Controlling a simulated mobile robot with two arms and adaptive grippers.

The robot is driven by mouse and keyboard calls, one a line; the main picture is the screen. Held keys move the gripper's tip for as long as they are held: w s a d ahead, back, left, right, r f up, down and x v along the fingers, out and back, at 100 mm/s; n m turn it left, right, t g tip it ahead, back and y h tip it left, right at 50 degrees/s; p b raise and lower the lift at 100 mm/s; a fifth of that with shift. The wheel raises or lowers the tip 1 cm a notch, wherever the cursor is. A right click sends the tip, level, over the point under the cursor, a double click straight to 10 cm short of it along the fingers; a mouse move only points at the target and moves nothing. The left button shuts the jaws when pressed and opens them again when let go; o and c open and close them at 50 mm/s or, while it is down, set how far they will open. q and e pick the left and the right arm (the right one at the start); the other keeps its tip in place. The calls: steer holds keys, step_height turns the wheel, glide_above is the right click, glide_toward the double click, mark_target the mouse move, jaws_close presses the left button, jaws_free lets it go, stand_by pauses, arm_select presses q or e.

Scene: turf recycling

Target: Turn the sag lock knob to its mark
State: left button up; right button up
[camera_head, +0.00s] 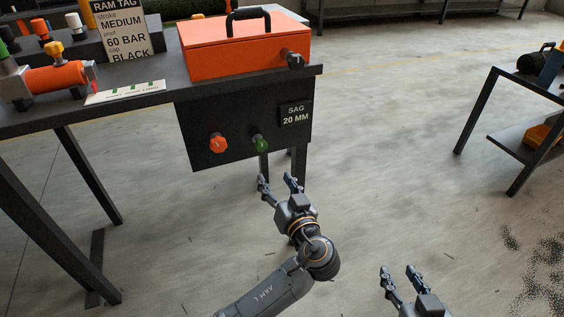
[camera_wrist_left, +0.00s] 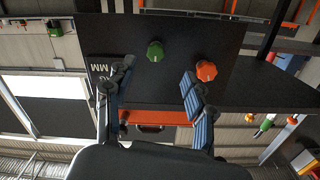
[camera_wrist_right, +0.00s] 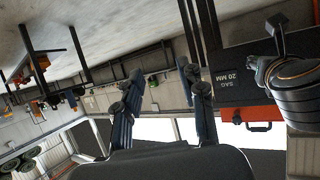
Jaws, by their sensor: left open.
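A dark panel (camera_head: 190,115) hangs under the bench's front edge. It carries an orange knob (camera_head: 218,143) at left, a green knob (camera_head: 261,144) right of it, and a plate reading SAG 20 MM (camera_head: 295,115). I cannot tell which is the sag lock knob, and no mark shows clearly. My left gripper (camera_head: 278,182) is open and empty, below and apart from the green knob. In the left wrist view, the green knob (camera_wrist_left: 155,51) and orange knob (camera_wrist_left: 206,71) show beyond the spread fingers. My right gripper (camera_head: 402,273) is open and empty, low over the floor at right.
An orange toolbox (camera_head: 245,45) stands on the bench above the panel. Left of it are an orange cylinder (camera_head: 55,77) and a RAM TAG sign (camera_head: 125,30). Another dark table (camera_head: 480,110) stands at right. The floor between is clear; bench legs stand below.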

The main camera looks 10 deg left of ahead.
mark_target(262, 148)
arm_select(q)
steer(key=shift+t, duration=0.3)
steer(key=x, duration=0.4)
steer(key=b+x, duration=0.1)
steer(key=x, duration=0.3)
steer(key=r+x, duration=0.1)
steer(key=x, duration=0.3)
steer(key=shift+w+r+b, duration=0.1)
steer(key=shift+w+b, duration=0.25)
steer(key=shift+w, duration=0.05)
steer(key=shift+w+a, duration=0.25)
steer(key=shift+w, duration=0.25)
arm_select(e)
step_height(262, 148, up, 8)
steer(key=w+a+t+y, duration=0.1)
steer(key=w+t, duration=0.1)
steer(key=t, duration=0.2)
steer(key=shift+w+a+t+y, duration=0.2)
steer(key=shift+a+t+y, duration=0.1)
steer(key=shift+t, duration=0.1)
arm_select(q)
jaws_close()
